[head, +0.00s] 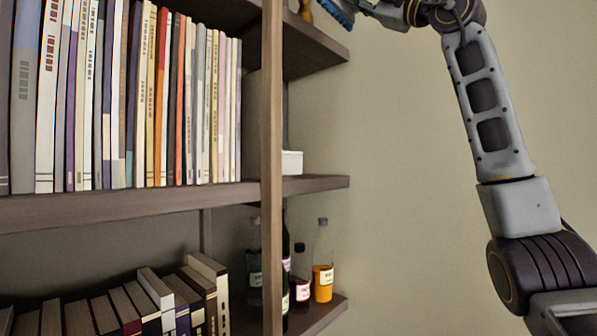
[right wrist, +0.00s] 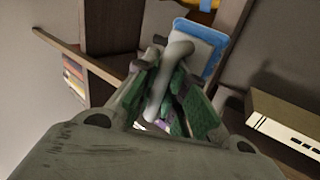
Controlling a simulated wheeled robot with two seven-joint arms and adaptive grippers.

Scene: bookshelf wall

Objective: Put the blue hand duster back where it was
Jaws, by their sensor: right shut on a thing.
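The blue hand duster (head: 341,12) shows at the top of the head view, partly cut off by the frame edge. It is at the outer end of the upper side shelf. In the right wrist view the duster (right wrist: 206,45) has a pale back, a blue rim and a grey handle. My right gripper (right wrist: 170,92) is shut on that handle. The right gripper also shows in the head view (head: 378,10), just right of the upper shelf's end. Whether the duster touches the shelf cannot be told. My left gripper is not in view.
The upper side shelf (head: 313,42) bears an orange-yellow object (head: 305,10). A white box (head: 292,162) is on the middle shelf (head: 320,184). Several bottles, one orange (head: 322,278), stand on the lower shelf. A wooden upright (head: 271,120) separates these from rows of books. Bare wall is to the right.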

